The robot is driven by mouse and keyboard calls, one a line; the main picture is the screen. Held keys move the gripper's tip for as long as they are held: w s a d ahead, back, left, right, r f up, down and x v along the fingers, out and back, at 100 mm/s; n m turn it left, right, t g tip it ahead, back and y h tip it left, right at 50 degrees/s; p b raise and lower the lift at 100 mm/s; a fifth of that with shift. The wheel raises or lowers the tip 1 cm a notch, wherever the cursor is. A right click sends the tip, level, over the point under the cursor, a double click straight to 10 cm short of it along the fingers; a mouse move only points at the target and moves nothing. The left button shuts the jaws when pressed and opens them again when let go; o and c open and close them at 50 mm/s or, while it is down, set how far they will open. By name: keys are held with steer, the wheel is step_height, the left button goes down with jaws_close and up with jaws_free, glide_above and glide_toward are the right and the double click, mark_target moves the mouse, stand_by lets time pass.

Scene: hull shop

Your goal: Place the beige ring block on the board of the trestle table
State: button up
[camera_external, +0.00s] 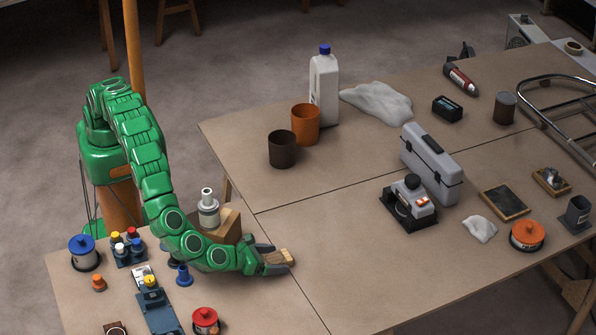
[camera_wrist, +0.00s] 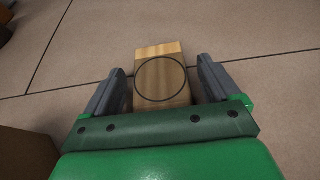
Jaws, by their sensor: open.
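The beige ring block (camera_wrist: 160,78) is a light wooden block with a dark ring on its top face. In the wrist view it lies between the two fingers of my gripper (camera_wrist: 160,66), with a gap on each side. My gripper (camera_external: 276,259) is open, low over the table, around the block (camera_external: 286,256) in the external view. The block appears to rest on the board of the trestle table (camera_external: 345,225), just left of a seam. Its near end is hidden by my gripper.
A brown wooden block (camera_external: 229,224) and a grey-white canister (camera_external: 208,208) stand close behind my wrist. A blue peg (camera_external: 184,275) and a red-lidded tin (camera_external: 205,321) are at front left. A grey toolbox (camera_external: 432,167) stands right. The board right of my gripper is clear.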

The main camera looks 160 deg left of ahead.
steer(key=shift+a+f, duration=0.15)
steer(key=shift+a, duration=0.2)
steer(key=c, duration=1.2)
steer(key=shift+r, duration=4.9)
steer(key=r, duration=0.1)
step_height(320, 180, up, 9)
steer(key=m+t, duration=0.4)
glide_above(274, 259)
steer(key=w+d, duration=0.3)
steer(key=d, duration=0.2)
steer(key=d+r+m+t+h, duration=0.2)
steer(key=d+r+m+t, duration=0.15)
steer(key=d+r, duration=0.35)
steer(key=s+d+r+m+t+h, duration=0.2)
steer(key=s+d+m+h, duration=0.1)
steer(key=d, duration=0.7)
steer(key=s+d+r+m+t+h, duration=0.2)
steer(key=s+d+m+t+h, duration=0.1)
steer(key=d, duration=0.7)
steer(key=shift+s+r+m+h, duration=0.25)
steer(key=shift+s+m+h, duration=0.3)
steer(key=shift+s+h, duration=0.15)
